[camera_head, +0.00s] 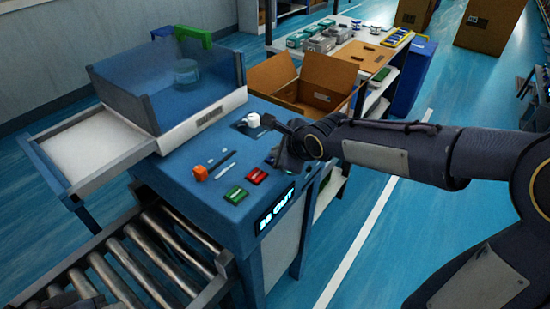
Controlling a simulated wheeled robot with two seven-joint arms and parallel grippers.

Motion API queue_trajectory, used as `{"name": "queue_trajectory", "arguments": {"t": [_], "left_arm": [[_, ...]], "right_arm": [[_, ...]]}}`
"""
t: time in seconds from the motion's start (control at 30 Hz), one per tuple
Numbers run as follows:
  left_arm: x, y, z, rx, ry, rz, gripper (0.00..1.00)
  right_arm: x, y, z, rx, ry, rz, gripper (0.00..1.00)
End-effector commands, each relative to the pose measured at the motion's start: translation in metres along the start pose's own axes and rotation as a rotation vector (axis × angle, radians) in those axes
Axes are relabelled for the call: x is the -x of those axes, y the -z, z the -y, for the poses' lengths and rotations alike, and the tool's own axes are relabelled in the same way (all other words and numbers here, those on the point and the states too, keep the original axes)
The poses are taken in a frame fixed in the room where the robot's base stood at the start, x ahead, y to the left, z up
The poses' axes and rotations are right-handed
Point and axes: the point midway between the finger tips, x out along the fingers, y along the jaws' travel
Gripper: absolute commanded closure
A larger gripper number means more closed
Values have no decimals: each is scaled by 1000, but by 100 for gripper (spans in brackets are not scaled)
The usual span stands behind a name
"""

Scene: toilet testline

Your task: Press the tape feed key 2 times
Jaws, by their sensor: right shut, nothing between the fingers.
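The blue machine console (187,180) stands in the middle of the head view. Its top carries a white round knob (253,120) on a dark plate, an orange knob (201,173), a red key (257,175) and a green key (237,195). I cannot read which of these is the tape feed key. My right gripper (270,121) is shut and empty. Its tip is close beside the white knob; I cannot tell whether they touch. The gripper and wrist hide part of the console's right side. Dark parts at the bottom left may be my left gripper (72,301), mostly cut off.
A clear blue cover (130,95) stands behind the controls. A roller conveyor (150,255) runs in front. A lit display (276,210) is on the console's front. An open cardboard box (325,78) and a table of parts stand behind. Floor at right is mostly free.

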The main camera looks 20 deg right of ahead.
Motion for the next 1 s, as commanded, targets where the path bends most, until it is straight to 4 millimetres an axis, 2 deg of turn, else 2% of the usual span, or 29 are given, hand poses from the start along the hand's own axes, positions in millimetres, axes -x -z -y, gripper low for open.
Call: {"name": "queue_trajectory", "arguments": {"t": [0.63,1.0], "left_arm": [[-3,-2,2,0,0,0,100],[3,2,-2,0,0,0,100]], "right_arm": [[-2,2,-2,0,-1,-1,100],[9,-6,6,0,-1,0,100]]}}
